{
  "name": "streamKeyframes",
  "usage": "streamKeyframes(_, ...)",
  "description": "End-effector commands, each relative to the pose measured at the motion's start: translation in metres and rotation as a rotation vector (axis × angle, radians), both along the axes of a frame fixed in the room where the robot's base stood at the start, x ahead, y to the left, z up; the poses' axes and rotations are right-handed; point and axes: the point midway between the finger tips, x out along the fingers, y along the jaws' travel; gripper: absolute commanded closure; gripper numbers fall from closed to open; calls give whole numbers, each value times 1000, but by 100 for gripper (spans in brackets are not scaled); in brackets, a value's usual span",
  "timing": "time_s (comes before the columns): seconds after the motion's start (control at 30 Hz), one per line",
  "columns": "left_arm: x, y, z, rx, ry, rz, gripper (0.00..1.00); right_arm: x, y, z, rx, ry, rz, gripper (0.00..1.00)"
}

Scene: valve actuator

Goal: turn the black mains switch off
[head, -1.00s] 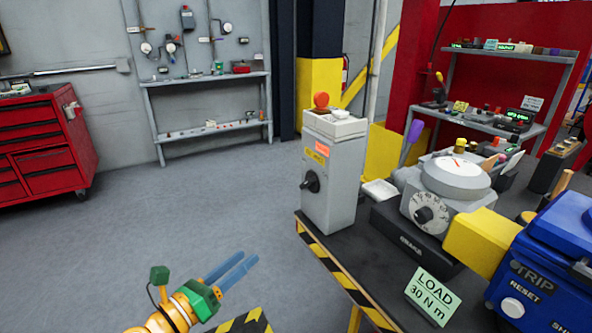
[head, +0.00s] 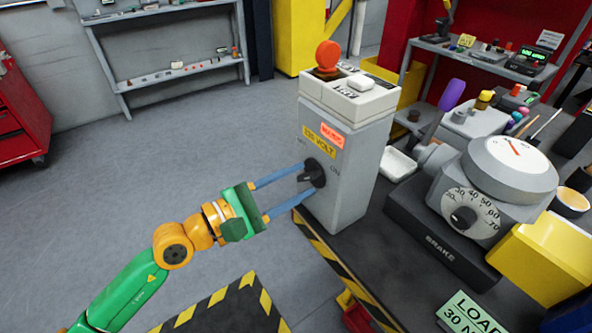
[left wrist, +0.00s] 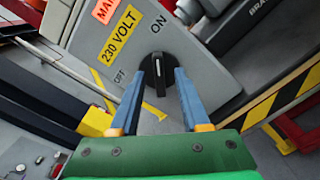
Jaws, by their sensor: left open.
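The black mains switch (head: 313,173) is a rotary knob on the front of a grey box (head: 345,190) with "MAINS" and "230 VOLT" labels. In the left wrist view the knob (left wrist: 158,72) shows a light pointer line, with "ON" at its upper right and "OFF" at its lower left. My left gripper (head: 304,181) is open, with its blue fingers reaching to either side of the knob. In the left wrist view the fingers (left wrist: 162,85) flank the knob with small gaps. The right gripper is not in view.
An orange-red knob (head: 328,55) stands on top of the grey box. To the right are a brake unit with a dial (head: 464,216), a yellow block (head: 545,258) and a green load card (head: 470,312). A striped bench edge (head: 335,268) runs below the box.

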Motion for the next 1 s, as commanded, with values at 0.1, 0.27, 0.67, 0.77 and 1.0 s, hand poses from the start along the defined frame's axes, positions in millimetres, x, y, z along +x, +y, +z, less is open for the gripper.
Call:
streamKeyframes(0.1, 3, -4, 0, 1, -1, 0, 54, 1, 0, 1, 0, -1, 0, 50)
streamKeyframes(0.27, 2, -3, -1, 0, 0, 0, 54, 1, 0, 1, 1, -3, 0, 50)
streamKeyframes(0.67, 2, -3, -1, -1, 3, 1, 100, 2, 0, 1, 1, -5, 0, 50)
streamKeyframes(0.77, 2, -3, -1, -8, 12, 1, 100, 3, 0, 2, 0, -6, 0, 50)
streamKeyframes(1.0, 2, -3, 0, -65, 94, 0, 100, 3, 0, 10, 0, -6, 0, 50)
